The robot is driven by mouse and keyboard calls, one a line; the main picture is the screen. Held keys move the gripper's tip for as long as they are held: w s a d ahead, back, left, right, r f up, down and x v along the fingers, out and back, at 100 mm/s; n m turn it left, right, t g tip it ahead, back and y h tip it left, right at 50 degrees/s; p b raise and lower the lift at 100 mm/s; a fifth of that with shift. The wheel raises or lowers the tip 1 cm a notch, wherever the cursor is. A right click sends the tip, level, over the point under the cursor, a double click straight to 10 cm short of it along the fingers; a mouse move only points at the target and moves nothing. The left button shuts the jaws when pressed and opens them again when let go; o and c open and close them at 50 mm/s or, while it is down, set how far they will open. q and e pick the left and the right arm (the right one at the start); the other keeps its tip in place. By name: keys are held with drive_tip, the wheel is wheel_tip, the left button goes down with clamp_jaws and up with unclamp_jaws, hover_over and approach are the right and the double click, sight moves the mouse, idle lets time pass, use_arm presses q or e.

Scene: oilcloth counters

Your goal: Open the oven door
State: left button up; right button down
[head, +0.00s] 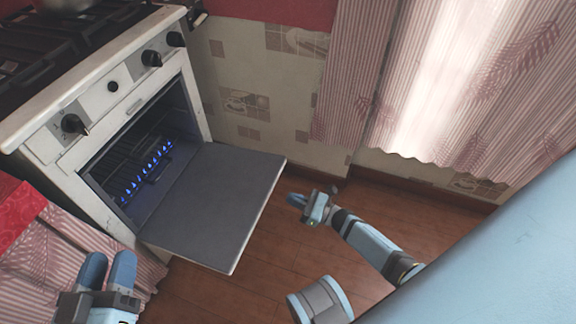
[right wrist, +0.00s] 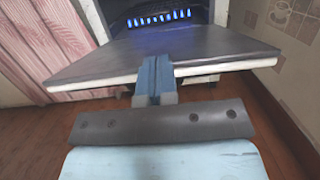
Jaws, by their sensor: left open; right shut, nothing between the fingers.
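The white oven (head: 60,150) stands at the left in the head view. Its door (head: 212,200) is folded down and lies about level, with the dark inner face up. Blue flames show inside the cavity (head: 145,170). My right gripper (head: 294,200) is shut and empty, just right of the door's outer edge. In the right wrist view the shut fingers (right wrist: 153,75) overlap the edge of the door (right wrist: 190,52); I cannot tell whether they touch it. My left gripper (head: 109,268) is open and empty at the lower left, in front of the striped curtain.
A stove top with black grates (head: 60,50) and a pot (head: 65,4) is above the oven. A red cloth (head: 20,210) covers the counter at the left. Pink curtains (head: 350,80) hang at the right. Wooden floor (head: 265,260) is clear around the door.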

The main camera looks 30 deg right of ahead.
drive_tip(key=r+b, duration=0.2)
hover_over(267, 188)
drive_tip(key=s+a, duration=0.2)
drive_tip(key=s, duration=0.1)
drive_tip(key=shift+w+a+r+p, duration=0.1)
drive_tip(key=shift+w+r+p, duration=0.15)
drive_tip(key=shift+r, duration=0.25)
drive_tip(key=shift+w+a+r+p, duration=0.1)
drive_tip(key=shift+w+r, duration=0.1)
drive_tip(key=shift+r, duration=0.3)
use_arm(q)
drive_tip(key=shift+d+f+g, duration=0.1)
drive_tip(key=shift+f+g, duration=0.4)
drive_tip(key=shift+f, duration=0.5)
use_arm(e)
drive_tip(key=shift+w+a+r, duration=0.2)
drive_tip(key=shift+w+r, duration=0.1)
drive_tip(key=shift+r, duration=0.35)
use_arm(q)
drive_tip(key=shift+f, duration=0.15)
drive_tip(key=shift+w, duration=0.1)
drive_tip(key=shift+r, duration=0.2)
